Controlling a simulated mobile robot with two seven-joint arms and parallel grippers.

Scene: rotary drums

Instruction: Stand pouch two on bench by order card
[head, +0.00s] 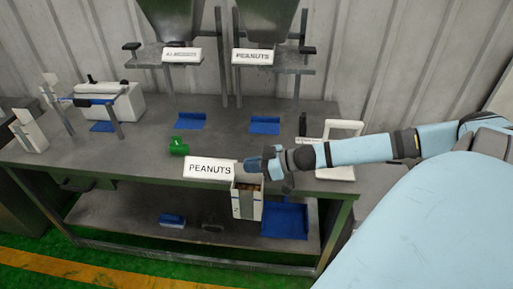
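A white pouch marked 2 (238,208) is upright in front of the bench's front edge, with its open top at about bench height and brown contents showing. No support shows under it. My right gripper (256,166) is at the pouch's top and appears shut on it; the fingertips are small and partly hidden. A white card reading PEANUTS (209,168) stands at the front edge of the grey bench (130,150), just left of the gripper. My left gripper is not in view.
A green item (178,147) lies behind the card. Blue mats (190,121) lie on the bench below the hopper stands. A white frame (343,130) is at the right, close to my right arm. The lower shelf holds a blue tray (286,221).

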